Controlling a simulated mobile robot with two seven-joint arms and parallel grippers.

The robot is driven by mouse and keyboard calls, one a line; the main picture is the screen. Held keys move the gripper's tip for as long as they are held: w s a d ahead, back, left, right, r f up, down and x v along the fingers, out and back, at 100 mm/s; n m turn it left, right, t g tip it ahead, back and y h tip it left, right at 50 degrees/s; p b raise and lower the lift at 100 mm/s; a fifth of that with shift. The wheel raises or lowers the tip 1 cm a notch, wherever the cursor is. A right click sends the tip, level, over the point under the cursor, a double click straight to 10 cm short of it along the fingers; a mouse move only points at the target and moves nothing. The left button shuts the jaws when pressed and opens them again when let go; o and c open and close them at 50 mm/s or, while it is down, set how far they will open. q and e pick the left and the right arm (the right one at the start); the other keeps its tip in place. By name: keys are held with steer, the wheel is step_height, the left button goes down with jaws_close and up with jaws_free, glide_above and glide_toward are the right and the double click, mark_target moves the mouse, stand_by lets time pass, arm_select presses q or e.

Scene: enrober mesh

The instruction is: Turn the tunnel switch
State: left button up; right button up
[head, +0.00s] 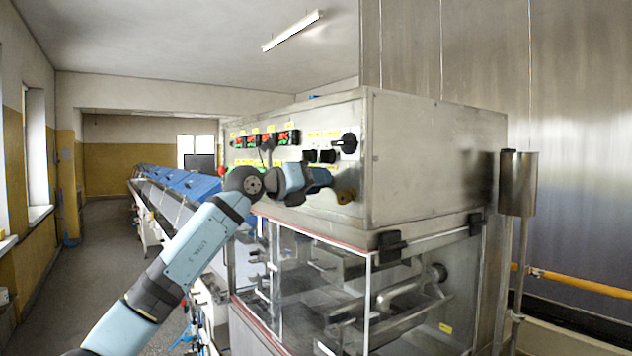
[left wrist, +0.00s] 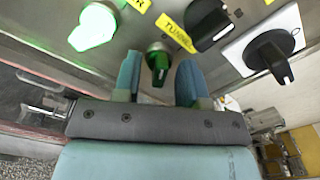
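The steel control cabinet (head: 440,160) carries several switches and yellow labels on its front. In the left wrist view, a yellow label reading TUNNEL (left wrist: 175,32) lies between a black knob (left wrist: 208,22) and a small green-lit knob (left wrist: 158,64). I cannot tell for certain which knob it names. My left gripper (left wrist: 160,80) is open, with one finger on each side of the green-lit knob, and a gap shows between knob and fingers. In the head view my left gripper (head: 322,179) is at the panel's lower part and hides some switches. My right gripper is not in view.
A black rotary switch on a white plate (head: 349,143) and a lit green knob (left wrist: 95,27) are close to the gripper. A glass-walled enclosure (head: 330,285) is below the panel. A post with a metal cylinder (head: 518,183) stands at the right. A conveyor with blue covers (head: 185,186) runs back.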

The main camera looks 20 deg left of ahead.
arm_select(q)
steer(key=c, duration=0.7)
steer(key=shift+m, duration=0.3)
steer(key=shift+m+b, duration=1.8)
steer(key=shift+m, duration=3.8)
steer(key=o, duration=0.7)
